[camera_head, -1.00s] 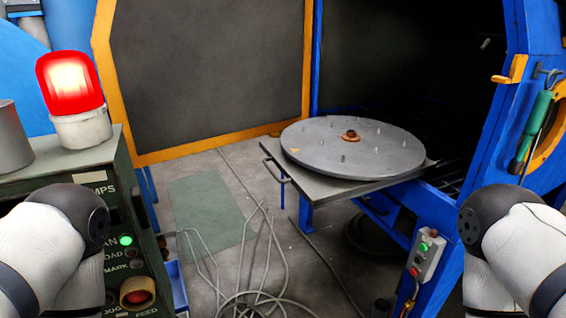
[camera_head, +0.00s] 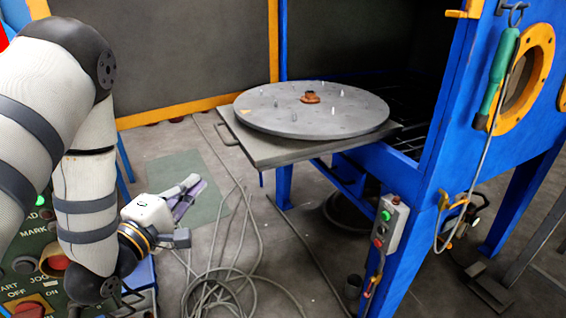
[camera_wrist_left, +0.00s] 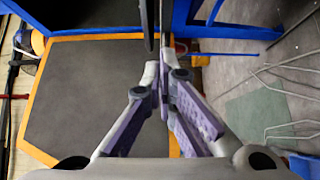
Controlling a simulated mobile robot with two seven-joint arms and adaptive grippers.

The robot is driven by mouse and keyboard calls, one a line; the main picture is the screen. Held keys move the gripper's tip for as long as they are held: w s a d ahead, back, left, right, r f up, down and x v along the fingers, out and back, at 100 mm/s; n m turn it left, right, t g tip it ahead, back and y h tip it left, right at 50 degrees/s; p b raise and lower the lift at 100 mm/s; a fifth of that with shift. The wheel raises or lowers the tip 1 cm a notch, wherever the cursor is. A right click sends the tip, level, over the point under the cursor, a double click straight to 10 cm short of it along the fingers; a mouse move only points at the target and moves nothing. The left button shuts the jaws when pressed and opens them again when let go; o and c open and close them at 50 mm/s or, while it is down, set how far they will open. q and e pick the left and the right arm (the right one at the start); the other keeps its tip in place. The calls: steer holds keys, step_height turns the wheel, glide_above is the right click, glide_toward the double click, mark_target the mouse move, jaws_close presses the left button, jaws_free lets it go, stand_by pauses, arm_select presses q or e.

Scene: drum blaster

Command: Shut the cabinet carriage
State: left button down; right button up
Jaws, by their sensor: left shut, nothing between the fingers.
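The cabinet carriage (camera_head: 262,149) is a flat grey plate that sticks out of the front of the blue cabinet (camera_head: 440,165). It carries a round grey turntable (camera_head: 290,115) with short pegs and a rusty centre hub. A bar handle (camera_head: 226,134) is on its left front edge. My left gripper (camera_head: 193,188) is in front of and to the left of the carriage, apart from it, shut and empty. Its purple-padded fingers meet in the left wrist view (camera_wrist_left: 165,72). My right gripper is not in view.
The open cabinet door (camera_head: 180,50), dark with an orange frame, stands behind. A green control panel (camera_head: 30,255) is at the lower left. Loose cables (camera_head: 235,275) lie on the floor. A button box (camera_head: 389,222) and a green-handled tool (camera_head: 500,75) are on the cabinet.

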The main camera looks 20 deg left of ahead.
arm_select(q)
steer(key=w+d, duration=0.1)
steer(key=w, duration=1.1)
steer(key=shift+w+b, duration=0.35)
steer(key=shift+d+r, duration=0.1)
steer(key=shift+d, duration=0.05)
